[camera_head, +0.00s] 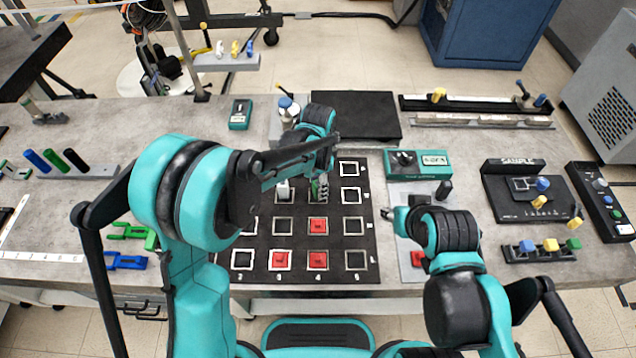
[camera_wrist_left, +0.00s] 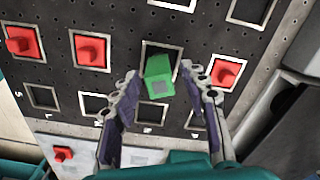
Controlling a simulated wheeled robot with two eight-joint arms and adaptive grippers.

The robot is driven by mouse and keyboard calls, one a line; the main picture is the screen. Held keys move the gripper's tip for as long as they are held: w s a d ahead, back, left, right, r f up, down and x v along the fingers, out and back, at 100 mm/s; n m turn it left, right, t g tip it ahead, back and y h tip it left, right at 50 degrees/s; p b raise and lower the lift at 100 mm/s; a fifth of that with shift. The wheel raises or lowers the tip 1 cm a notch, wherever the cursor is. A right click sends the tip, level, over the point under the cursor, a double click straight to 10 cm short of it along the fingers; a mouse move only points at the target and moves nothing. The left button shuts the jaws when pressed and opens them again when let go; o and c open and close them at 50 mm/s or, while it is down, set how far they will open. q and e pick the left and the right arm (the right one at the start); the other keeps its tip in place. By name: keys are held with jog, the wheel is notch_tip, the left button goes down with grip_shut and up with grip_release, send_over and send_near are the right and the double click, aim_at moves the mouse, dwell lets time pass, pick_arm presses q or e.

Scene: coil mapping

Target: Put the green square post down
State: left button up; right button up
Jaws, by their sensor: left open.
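The green square post (camera_wrist_left: 158,75) stands at an outlined square of the black perforated board (camera_wrist_left: 120,20) in the left wrist view. It looks slightly tilted there. Only a sliver of green (camera_head: 314,188) shows in the head view. My left gripper (camera_wrist_left: 160,82) is open, with one finger on each side of the post and gaps visible between. In the head view my left gripper (camera_head: 302,189) is low over the board's upper middle, and my arm hides part of the board. My right gripper (camera_head: 392,214) is at the board's right side; its jaws are too small to judge.
Red square pieces (camera_head: 318,225) sit in several squares of the board. A teal meter (camera_head: 418,164) and a black SAMPLE stand (camera_head: 515,200) are to the right. Green (camera_head: 130,230) and blue (camera_head: 126,262) clips lie at the left. A dark plate (camera_head: 355,115) lies behind the board.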

pick_arm(q)
notch_tip(320, 180, up, 12)
jog(key=p, duration=0.4)
jog(key=s+a+r+n+t, duration=0.3)
jog(key=s+a+r+n, duration=0.4)
jog(key=a, duration=0.3)
jog(key=s+a+f+n+t, duration=0.1)
jog(key=s+a+n+t, duration=0.3)
jog(key=s, duration=0.5)
jog(key=a+n, duration=0.2)
jog(key=a, duration=0.1)
jog(key=shift+s+a+f+n, duration=0.3)
jog(key=shift+s+a, duration=0.05)
jog(key=shift+a, duration=0.05)
